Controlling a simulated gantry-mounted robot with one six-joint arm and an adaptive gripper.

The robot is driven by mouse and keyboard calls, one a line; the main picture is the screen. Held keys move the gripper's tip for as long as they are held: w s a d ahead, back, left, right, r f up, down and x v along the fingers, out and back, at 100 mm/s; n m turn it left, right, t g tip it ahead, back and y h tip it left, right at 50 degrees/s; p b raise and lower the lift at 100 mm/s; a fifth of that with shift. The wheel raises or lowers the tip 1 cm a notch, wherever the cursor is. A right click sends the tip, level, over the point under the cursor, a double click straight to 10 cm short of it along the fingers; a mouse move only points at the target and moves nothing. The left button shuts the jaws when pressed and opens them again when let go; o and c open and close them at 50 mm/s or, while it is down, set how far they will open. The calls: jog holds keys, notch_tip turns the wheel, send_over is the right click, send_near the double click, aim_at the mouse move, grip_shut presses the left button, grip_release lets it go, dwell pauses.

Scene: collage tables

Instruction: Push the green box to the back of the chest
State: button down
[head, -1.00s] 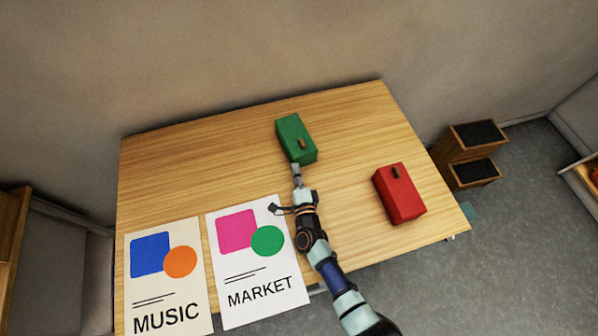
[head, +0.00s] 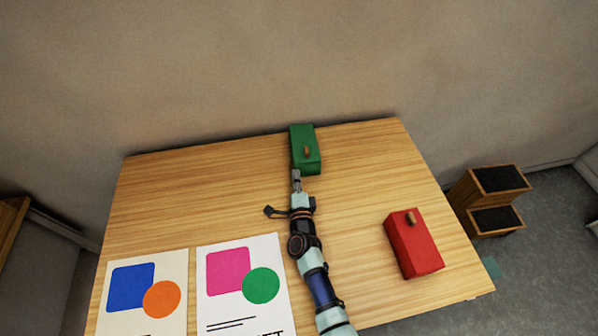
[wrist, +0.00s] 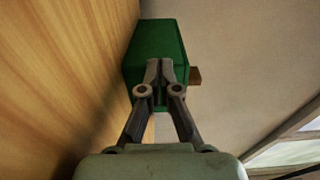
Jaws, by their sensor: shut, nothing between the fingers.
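The green box (head: 304,150) stands at the back edge of the wooden chest top (head: 180,200), close to the wall, with a small brown knob on it. My gripper (head: 296,174) is at the near face of the green box, its fingers together and empty. In the wrist view, the closed fingertips (wrist: 160,68) overlap the face of the green box (wrist: 155,40); whether they touch it I cannot tell for sure.
A red box (head: 413,245) with a brown knob sits at the right of the top. Two posters, one with blue and orange (head: 145,290) and one with pink and green (head: 240,285), lie at the front left. Wooden steps (head: 490,200) stand at right. The back left is clear.

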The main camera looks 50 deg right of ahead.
jog(key=shift+a, duration=0.1)
jog(key=shift+s+a+r+p, duration=0.15)
jog(key=shift+s+a+p, duration=0.1)
jog(key=shift+s+p, duration=0.05)
notch_tip(320, 180, up, 16)
jog(key=p, duration=1.3)
jog(key=f+b+x, duration=0.1)
jog(key=b+x, duration=1.9)
jog(key=x, duration=0.1)
jog(key=shift+f, duration=0.15)
